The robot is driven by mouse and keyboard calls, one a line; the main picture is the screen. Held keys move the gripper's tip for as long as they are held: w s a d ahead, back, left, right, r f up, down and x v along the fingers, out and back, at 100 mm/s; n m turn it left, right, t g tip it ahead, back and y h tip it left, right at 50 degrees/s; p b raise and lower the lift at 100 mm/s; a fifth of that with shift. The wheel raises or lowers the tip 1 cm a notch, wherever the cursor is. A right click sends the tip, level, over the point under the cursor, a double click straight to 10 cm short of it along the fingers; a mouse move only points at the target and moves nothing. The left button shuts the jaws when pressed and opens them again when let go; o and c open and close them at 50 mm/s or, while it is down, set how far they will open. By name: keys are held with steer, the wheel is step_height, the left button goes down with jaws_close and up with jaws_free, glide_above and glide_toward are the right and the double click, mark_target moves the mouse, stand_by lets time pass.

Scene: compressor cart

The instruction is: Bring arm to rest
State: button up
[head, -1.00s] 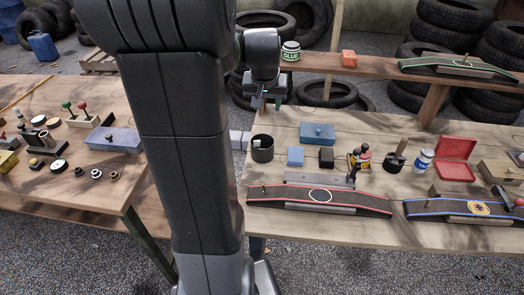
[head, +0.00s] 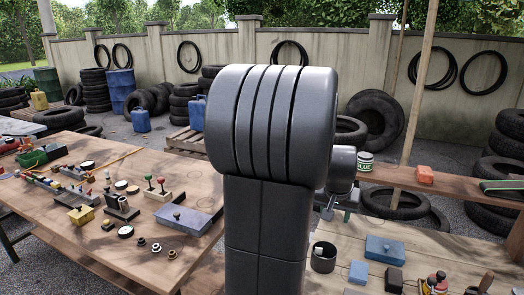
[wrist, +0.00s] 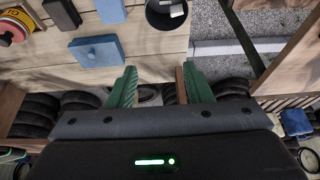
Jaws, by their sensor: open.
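My gripper (wrist: 160,68) is open in the wrist view, with its two green fingers apart and nothing held between them. It points down over the edge of the right-hand workbench. In the head view my gripper (head: 328,208) shows small and partly hidden beside my dark arm, above and behind the black cup (head: 323,257). The cup also shows in the wrist view (wrist: 160,22), beyond the fingertips and apart from them.
A blue lidded box (head: 384,250) and a small blue block (head: 358,272) sit on the right bench. A raised shelf (head: 405,183) carries a glue tin (head: 364,162) and an orange block (head: 425,174). The left bench (head: 105,250) holds several small parts.

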steer(key=x, duration=0.9)
step_height(320, 180, up, 4)
steer(key=p, duration=0.3)
steer(key=shift+r, duration=0.1)
